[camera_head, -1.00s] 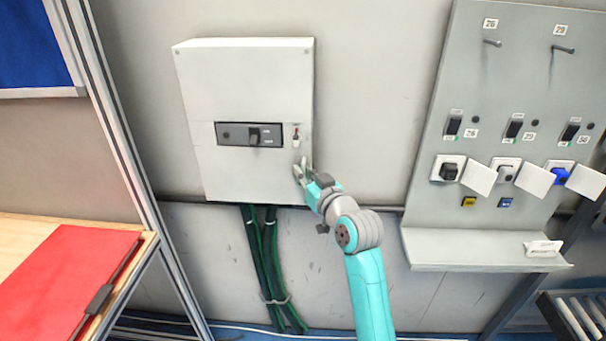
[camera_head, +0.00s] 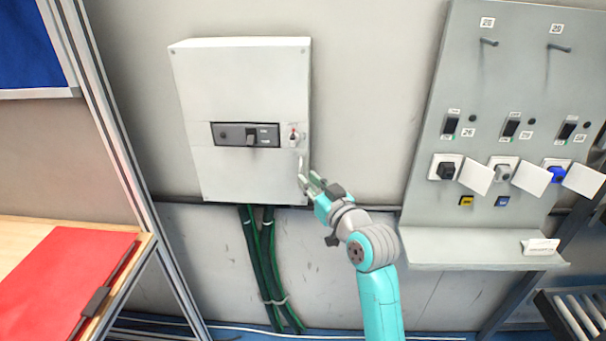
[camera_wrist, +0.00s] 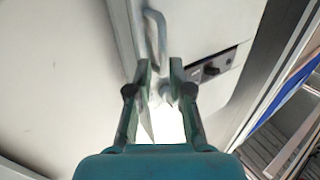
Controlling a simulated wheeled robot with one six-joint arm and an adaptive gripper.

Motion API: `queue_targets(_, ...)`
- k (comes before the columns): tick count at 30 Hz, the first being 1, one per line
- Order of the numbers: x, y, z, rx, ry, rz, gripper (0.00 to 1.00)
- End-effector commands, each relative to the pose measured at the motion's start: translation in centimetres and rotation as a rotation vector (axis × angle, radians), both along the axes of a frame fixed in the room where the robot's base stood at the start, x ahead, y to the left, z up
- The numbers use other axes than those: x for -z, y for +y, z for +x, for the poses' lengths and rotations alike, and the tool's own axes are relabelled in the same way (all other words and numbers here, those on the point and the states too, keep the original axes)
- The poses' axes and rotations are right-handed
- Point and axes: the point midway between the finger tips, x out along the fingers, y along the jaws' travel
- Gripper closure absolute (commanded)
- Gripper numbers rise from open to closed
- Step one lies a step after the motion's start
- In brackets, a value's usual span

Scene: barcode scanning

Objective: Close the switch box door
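The grey switch box (camera_head: 240,75) is mounted on the wall left of centre in the head view. The box also shows in the wrist view (camera_wrist: 215,30), with the door handle (camera_wrist: 155,35) just beyond the fingertips. My gripper (camera_head: 309,178) is at the lower right edge of the box, close to the handle.
A grey socket panel (camera_head: 520,90) with switches, plugs and open white flaps (camera_head: 476,176) stands to the right. Green cables (camera_head: 262,260) run down below the box. A table with a red folder (camera_head: 60,280) is at the lower left. The wall between box and panel is clear.

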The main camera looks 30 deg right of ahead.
Motion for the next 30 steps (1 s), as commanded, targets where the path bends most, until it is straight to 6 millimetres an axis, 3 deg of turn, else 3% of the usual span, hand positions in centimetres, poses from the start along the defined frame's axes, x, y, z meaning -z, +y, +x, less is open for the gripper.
queue_targets(6, 0.0, 0.1, -4.3, 0.002, 0.000, 0.001, 0.80)
queue_targets(12, 0.0, 0.2, -6.6, 0.002, -0.001, 0.000, 0.80)
queue_targets(30, -0.1, 0.2, -7.2, 0.001, -0.001, 0.000, 0.80)
